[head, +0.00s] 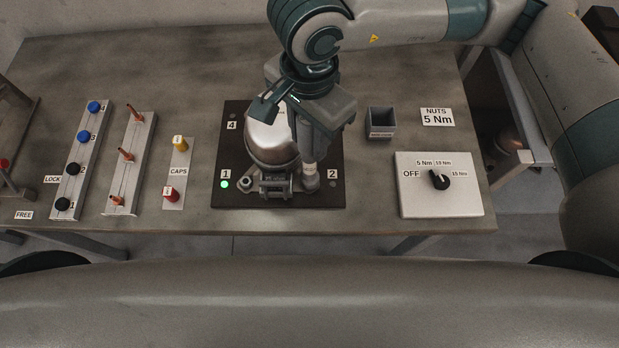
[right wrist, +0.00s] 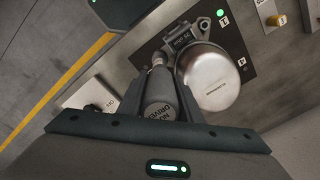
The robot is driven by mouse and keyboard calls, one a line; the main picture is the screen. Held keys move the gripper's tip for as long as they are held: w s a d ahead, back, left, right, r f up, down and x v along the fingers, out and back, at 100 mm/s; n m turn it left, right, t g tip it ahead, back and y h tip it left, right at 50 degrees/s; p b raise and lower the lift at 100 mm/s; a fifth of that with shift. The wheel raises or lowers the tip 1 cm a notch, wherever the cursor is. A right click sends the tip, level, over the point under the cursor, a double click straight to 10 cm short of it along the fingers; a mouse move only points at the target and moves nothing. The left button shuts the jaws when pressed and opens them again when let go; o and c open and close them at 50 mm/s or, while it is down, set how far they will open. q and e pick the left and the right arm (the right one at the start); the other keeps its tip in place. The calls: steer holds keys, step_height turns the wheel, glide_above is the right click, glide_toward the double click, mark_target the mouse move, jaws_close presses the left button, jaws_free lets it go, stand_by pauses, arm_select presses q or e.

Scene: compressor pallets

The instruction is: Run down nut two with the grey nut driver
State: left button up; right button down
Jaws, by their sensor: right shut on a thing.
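My right gripper (head: 311,148) is shut on the grey nut driver (head: 310,174), which shows as a grey cylinder with lettering in the right wrist view (right wrist: 160,102). The driver stands about upright beside the compressor (head: 270,146), a silver dome, at the corner marked 2 of the dark plate (head: 240,191). Its lower end is at the foot by that corner; the nut there is hidden, and I cannot tell whether they touch. The lamp at 1 (head: 225,184) is lit green; the lamp at 2 (head: 332,184) is dark. My left gripper is out of view.
A dial box (head: 440,198) stands at the right, its knob (head: 438,180) pointing toward 5 Nm. A small dark bin (head: 381,122) and a "NUTS 5 Nm" card (head: 437,117) lie behind it. Racks with coloured knobs (head: 83,137), copper pieces (head: 126,155) and caps (head: 180,143) stand left.

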steer(key=shift+s+f+b, duration=0.1)
steer(key=shift+f+b, duration=0.3)
steer(key=shift+b, duration=0.05)
stand_by(2.4)
steer(key=shift+r, duration=0.1)
